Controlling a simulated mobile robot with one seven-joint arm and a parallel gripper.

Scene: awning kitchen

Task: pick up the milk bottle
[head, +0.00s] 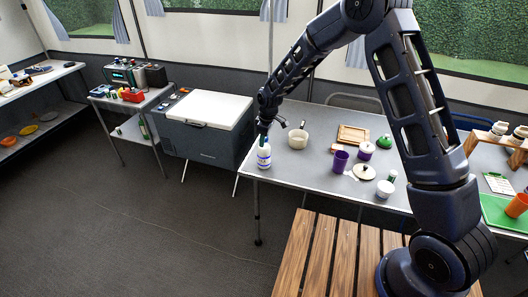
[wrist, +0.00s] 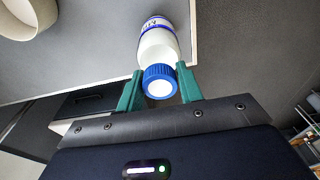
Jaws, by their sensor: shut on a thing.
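The milk bottle (head: 264,158) is white with a blue label and stands at the left end of the grey table (head: 310,174). In the wrist view the bottle (wrist: 160,42) shows its blue ribbed cap (wrist: 160,76) with a white top. My gripper (head: 264,139) is over the bottle from above. In the wrist view its two green fingers (wrist: 160,88) are on either side of the cap and neck, shut on the bottle. I cannot tell whether the bottle's base touches the table.
A cream pot (head: 298,139) stands just right of the bottle. A purple cup (head: 340,161), a lidded pot (head: 366,150) and a white bowl (head: 385,188) are farther right. A cooler box (head: 205,125) stands to the left.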

